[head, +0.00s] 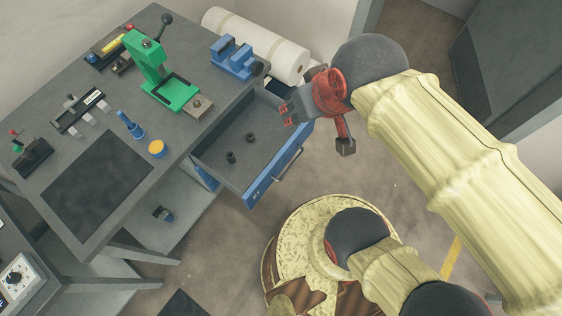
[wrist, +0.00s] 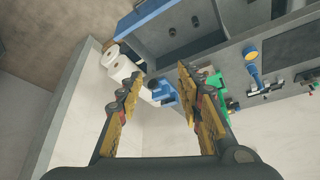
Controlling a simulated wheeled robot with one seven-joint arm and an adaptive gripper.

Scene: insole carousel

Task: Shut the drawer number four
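A drawer with a blue front (head: 262,186) and a bar handle (head: 289,164) is pulled out from under the grey workbench (head: 60,140). Two small dark round parts lie inside it. No number is readable on its front. My gripper (head: 287,112) is above and beyond the drawer's far side, apart from the handle. In the wrist view its two fingers (wrist: 159,76) are spread with nothing between them. The open drawer also shows at the top of the wrist view, its blue front (wrist: 146,13) at upper left of the picture.
On the bench stand a green press (head: 165,80), a blue vise (head: 234,58), a blue tool (head: 131,126) and a yellow-topped pot (head: 157,148). White rolls (head: 258,43) lie behind the bench. The floor in front of the drawer is partly taken by my base.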

